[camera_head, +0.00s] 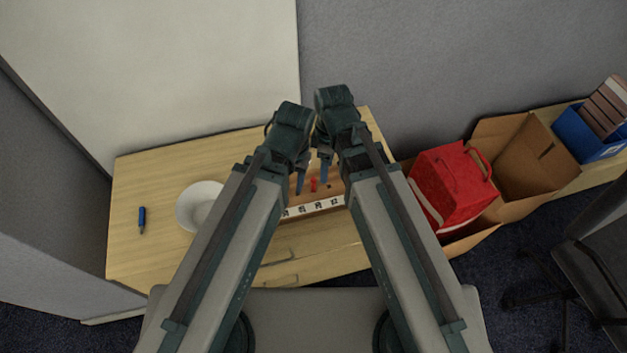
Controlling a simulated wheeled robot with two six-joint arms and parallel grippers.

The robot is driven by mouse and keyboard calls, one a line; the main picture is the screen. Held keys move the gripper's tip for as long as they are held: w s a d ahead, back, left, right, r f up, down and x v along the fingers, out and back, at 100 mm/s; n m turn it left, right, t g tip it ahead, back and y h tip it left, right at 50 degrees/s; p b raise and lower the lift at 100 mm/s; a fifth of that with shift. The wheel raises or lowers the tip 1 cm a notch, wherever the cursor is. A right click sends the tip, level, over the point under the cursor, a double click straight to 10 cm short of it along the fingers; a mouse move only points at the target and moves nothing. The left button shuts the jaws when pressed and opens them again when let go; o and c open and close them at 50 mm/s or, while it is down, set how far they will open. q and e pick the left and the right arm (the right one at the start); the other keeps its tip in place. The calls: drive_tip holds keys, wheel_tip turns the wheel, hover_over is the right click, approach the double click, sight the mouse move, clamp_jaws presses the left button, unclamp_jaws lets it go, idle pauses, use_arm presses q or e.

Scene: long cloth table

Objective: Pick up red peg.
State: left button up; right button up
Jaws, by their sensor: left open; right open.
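The small red peg (313,184) stands in a wooden peg board (338,190) near the middle of the table. White tags with dark characters run along the board's front edge. My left gripper (301,178) is just left of the red peg, and my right gripper (325,171) is just right of and slightly behind it. Both are open, and neither visibly holds the peg. My arms hide both ends of the board and much of the fingers.
A white bowl (190,207) and a blue marker (142,218) lie on the wooden table (150,170) at left. At right are a red bag (450,185), an open cardboard box (530,165) and a blue bin (585,140). Grey partitions stand behind.

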sight(314, 178)
drive_tip(key=shift+w+a+r+n+y+p, duration=0.5)
drive_tip(key=shift+w+a+r+n+p, duration=0.75)
drive_tip(key=shift+n, duration=2.85)
use_arm(q)
wheel_tip(314, 178, down, 6)
drive_tip(key=b, duration=0.9)
use_arm(e)
wheel_tip(314, 178, down, 8)
drive_tip(key=shift+w+a+f, duration=0.15)
drive_tip(key=shift+f, duration=0.05)
use_arm(q)
wheel_tip(314, 178, down, 5)
drive_tip(key=b, duration=0.5)
drive_tip(key=shift+f, duration=0.1)
use_arm(e)
drive_tip(key=f, duration=0.5)
drive_tip(key=shift+s+a+f, duration=0.1)
drive_tip(key=shift+s+a, duration=0.15)
drive_tip(key=shift+a, duration=0.1)
clamp_jaws()
